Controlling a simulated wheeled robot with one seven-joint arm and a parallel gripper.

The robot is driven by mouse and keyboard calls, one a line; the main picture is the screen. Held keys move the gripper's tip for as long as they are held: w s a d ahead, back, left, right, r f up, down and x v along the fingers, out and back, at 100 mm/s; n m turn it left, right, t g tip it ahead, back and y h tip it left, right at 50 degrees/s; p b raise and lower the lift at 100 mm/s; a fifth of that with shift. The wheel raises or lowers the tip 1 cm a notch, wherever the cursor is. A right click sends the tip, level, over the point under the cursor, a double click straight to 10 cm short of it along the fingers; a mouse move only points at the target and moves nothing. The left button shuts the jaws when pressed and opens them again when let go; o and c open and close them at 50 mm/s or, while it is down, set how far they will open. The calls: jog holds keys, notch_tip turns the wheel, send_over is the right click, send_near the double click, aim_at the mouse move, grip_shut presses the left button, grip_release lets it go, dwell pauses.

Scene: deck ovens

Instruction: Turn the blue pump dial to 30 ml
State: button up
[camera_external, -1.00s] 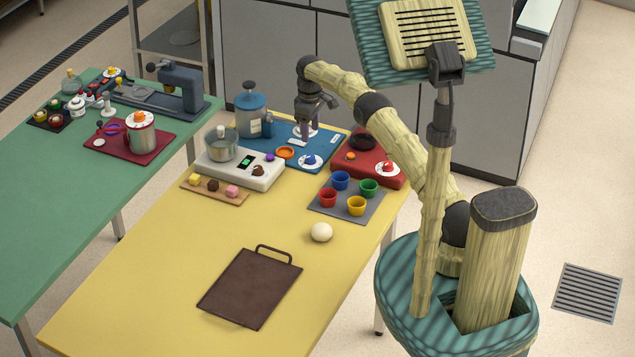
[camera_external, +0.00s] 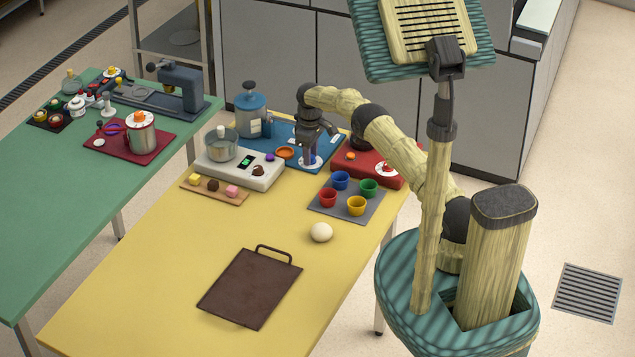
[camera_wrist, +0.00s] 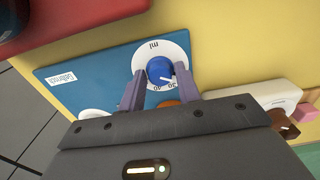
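The blue pump dial (camera_wrist: 159,70) is a round blue knob on a white ring marked "ml" with small numbers. In the wrist view its white pointer is toward the lower right, near the small numbers; the exact reading is too small to tell. My gripper (camera_wrist: 159,76) is open, with one purple finger on each side of the knob; I cannot tell whether they touch it. In the external view my gripper (camera_external: 309,160) is down over the dial and mostly hides it. The blue pump base plate (camera_external: 329,141) lies under it.
A white scale (camera_external: 227,172) and a grey tray (camera_external: 341,212) of cups are in front.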

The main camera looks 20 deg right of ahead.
jog(key=c, duration=0.5)
jog(key=shift+o, duration=0.2)
jog(key=shift+m+b, duration=0.35)
jog(key=shift+m, duration=0.05)
jog(key=m+b, duration=0.1)
jog(key=m, duration=0.1)
jog(key=shift+m, duration=0.3)
jog(key=shift+m+b, duration=0.4)
jog(key=shift+m, duration=1.8)
jog(key=o, duration=1)
jog(key=shift+c, duration=0.2)
